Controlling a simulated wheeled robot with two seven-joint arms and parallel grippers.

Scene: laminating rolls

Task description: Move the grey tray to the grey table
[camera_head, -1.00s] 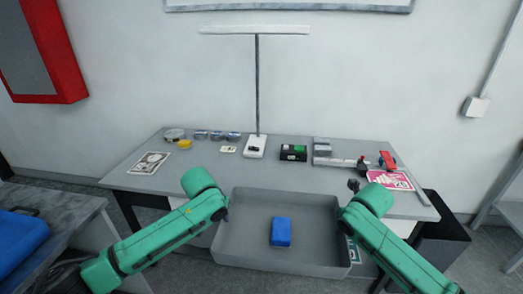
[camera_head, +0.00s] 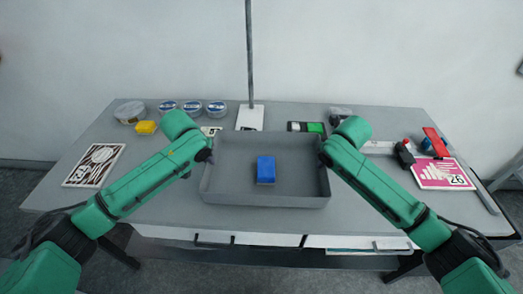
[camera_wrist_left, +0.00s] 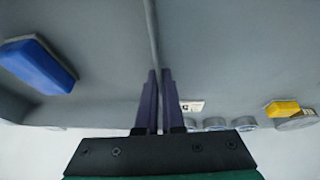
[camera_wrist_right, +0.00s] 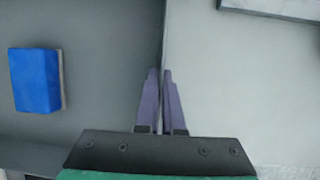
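The grey tray (camera_head: 225,181) is in front of me in the head view, over the grey table (camera_head: 408,122). A blue block (camera_head: 266,169) lies inside it. I cannot tell whether the tray's bottom touches the tabletop. My left gripper (camera_head: 209,155) is shut on the tray's left wall; its fingers (camera_wrist_left: 155,98) straddle the rim in the left wrist view. My right gripper (camera_head: 322,156) is shut on the right wall; its fingers (camera_wrist_right: 162,98) close around the rim in the right wrist view. The blue block also shows in the left wrist view (camera_wrist_left: 38,65).
Round tins (camera_head: 192,108), a yellow block (camera_head: 146,127) and a patterned card (camera_head: 95,165) are on the table's left. A lamp base (camera_head: 250,117) stands behind the tray. A pink card (camera_head: 440,173) and red-handled tool (camera_head: 436,142) are right. Bare tabletop lies in front.

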